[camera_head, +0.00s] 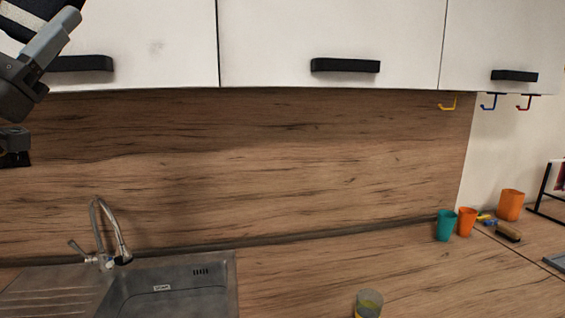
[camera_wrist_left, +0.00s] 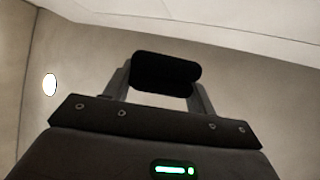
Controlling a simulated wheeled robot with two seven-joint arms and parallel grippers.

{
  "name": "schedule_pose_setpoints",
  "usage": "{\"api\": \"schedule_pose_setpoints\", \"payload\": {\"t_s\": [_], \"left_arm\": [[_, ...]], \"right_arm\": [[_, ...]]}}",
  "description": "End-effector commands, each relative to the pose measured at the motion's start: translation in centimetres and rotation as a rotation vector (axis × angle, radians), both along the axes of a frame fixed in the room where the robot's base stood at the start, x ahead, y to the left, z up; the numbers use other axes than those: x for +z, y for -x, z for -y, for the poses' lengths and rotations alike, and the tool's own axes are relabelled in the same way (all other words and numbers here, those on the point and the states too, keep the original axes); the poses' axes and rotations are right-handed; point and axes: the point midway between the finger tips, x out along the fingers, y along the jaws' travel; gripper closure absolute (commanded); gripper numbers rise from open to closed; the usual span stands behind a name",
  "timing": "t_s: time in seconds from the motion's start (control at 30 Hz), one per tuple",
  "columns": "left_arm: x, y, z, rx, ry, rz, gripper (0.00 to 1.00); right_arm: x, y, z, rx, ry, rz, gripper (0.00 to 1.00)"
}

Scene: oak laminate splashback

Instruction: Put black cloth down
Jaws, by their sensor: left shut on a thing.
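In the left wrist view, the black cloth (camera_wrist_left: 165,74) is a dark, rounded bundle between the two fingers of my left gripper (camera_wrist_left: 160,80). The gripper is shut on it, and a plain pale wall and ceiling lie behind. In the head view, part of my left arm shows at the upper left, in front of the cupboards and splashback. I cannot make out the cloth there. My right gripper is in neither view.
A sink (camera_head: 175,290) with a tap (camera_head: 112,235) is at lower left. A yellowish cup (camera_head: 369,303) stands at the front. A teal cup (camera_head: 446,226), orange cups (camera_head: 467,222) and a brush (camera_head: 507,232) are at right. White cupboards (camera_head: 330,30) hang above. The middle counter (camera_head: 300,270) is clear.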

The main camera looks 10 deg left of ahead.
Motion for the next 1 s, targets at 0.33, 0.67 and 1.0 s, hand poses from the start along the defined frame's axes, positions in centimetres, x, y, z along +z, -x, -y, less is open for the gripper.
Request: {"api": "schedule_pose_setpoints", "payload": {"t_s": [0.33, 0.67, 1.0], "left_arm": [[-2.4, -3.0, 2.5, -0.062, 0.004, -0.008, 0.66], [-10.8, -9.5, 9.5, -0.283, 0.016, -0.019, 0.66], [-28.4, -14.1, 14.5, -0.438, 0.01, -0.018, 0.66]], "right_arm": [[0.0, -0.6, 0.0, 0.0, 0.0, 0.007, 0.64], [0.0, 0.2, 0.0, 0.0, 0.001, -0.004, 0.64], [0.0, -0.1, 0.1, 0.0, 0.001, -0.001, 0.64]]}}
